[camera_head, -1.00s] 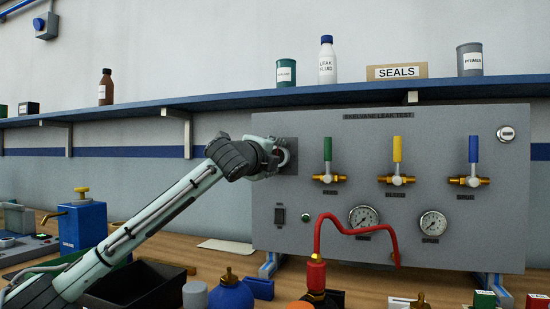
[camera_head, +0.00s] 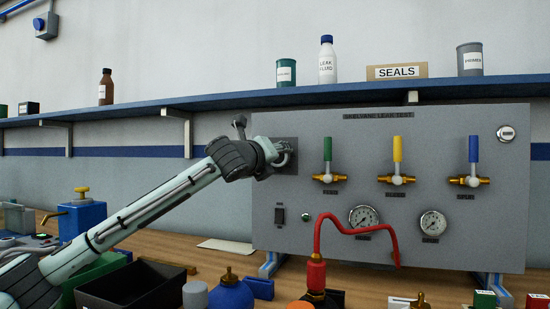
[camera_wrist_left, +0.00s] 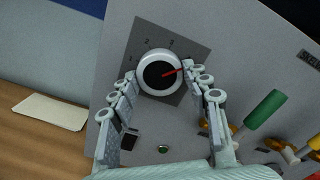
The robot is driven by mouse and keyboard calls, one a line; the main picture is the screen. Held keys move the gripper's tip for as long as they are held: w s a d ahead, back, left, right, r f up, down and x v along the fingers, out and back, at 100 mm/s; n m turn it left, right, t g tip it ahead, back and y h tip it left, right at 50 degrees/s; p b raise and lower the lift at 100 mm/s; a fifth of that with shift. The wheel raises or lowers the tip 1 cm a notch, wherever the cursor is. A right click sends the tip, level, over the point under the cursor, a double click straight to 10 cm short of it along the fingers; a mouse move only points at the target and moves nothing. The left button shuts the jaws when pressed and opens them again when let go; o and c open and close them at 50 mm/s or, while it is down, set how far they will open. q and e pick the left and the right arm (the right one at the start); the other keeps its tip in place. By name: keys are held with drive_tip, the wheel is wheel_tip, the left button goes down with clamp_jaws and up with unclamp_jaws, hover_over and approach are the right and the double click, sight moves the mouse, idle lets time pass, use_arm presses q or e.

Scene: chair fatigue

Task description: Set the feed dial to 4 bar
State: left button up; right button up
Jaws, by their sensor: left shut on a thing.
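The feed dial (camera_wrist_left: 150,85) is a round knob with a white rim, black face and red pointer on a dark grey plate (camera_wrist_left: 191,43). In the left wrist view my left gripper (camera_wrist_left: 159,72) is shut on the dial, one finger on each side of the rim. The red pointer points right and slightly up, toward the right fingertip. The marks 1, 2 and 3 run from the left over the top; any mark behind the right finger is hidden. In the head view my left gripper (camera_head: 282,154) is at the panel's upper left corner and mostly hides the dial.
The grey leak test panel (camera_head: 340,240) carries green, yellow and blue valve levers right of the dial, with two gauges (camera_head: 364,217) below. A red hose (camera_head: 318,240) stands in front. A shelf (camera_head: 220,101) runs above; boxes and bottles crowd the bench below my arm.

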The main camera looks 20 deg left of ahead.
idle(0.5)
use_arm(q)
drive_tip(key=o, duration=1.2)
drive_tip(key=shift+c, duration=0.2)
drive_tip(key=s, duration=1.2)
drive_tip(key=shift+a, duration=0.2)
drive_tip(key=shift+w, duration=0.1)
drive_tip(key=w, duration=1.2)
drive_tip(key=shift+d, duration=0.2)
drive_tip(key=shift+s, duration=0.1)
